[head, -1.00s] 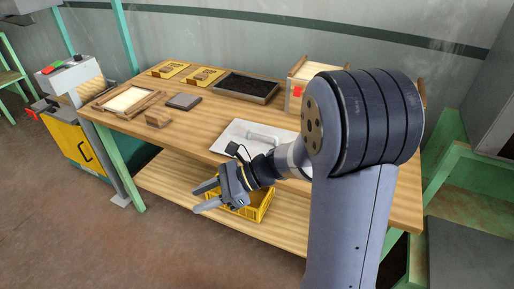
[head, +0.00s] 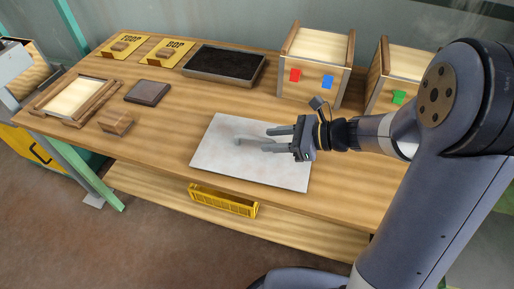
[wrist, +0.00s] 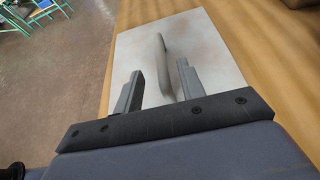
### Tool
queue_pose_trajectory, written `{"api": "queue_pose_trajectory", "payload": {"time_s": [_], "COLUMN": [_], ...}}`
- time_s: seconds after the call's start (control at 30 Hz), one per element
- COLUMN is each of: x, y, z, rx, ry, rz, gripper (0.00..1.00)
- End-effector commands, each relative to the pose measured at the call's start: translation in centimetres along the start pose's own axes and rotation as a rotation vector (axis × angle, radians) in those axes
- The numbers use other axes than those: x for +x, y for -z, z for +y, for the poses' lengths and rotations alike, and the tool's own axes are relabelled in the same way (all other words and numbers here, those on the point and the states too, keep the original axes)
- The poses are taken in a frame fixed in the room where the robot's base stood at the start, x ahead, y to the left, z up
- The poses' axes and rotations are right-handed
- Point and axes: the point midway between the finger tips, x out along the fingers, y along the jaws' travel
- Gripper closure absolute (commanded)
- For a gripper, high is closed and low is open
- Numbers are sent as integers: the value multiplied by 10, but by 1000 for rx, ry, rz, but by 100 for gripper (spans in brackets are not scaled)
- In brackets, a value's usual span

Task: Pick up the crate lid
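The crate lid (head: 215,168) is a flat pale grey panel with a raised bar handle (wrist: 161,50). It lies on the workbench near the front edge. My gripper (head: 265,140) is open and empty above the right part of the lid, its fingers pointing left toward the handle. In the wrist view, the lid (wrist: 210,45) fills the middle, and the handle runs lengthwise between the two spread fingers (wrist: 160,72). The fingers appear apart from the handle. In the head view, the fingers partly cover the handle.
Wooden crates with red and blue tags (head: 312,85) and a green tag (head: 398,97) stand behind. A dark tray (head: 222,68), a wooden frame (head: 68,98), a small block (head: 116,122) and a dark slab (head: 147,93) lie left. A yellow bin (head: 223,201) sits below.

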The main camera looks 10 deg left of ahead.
Motion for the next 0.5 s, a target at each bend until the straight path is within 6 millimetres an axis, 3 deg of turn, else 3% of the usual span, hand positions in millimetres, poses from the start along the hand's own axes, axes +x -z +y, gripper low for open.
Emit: {"api": "queue_pose_trajectory", "payload": {"time_s": [0.33, 0.5], "x": [42, 52], "y": [-4, -5], "z": [-2, -3], "rx": [-1, -1], "ry": [-3, 0], "rz": [0, 1], "gripper": [62, 62]}}
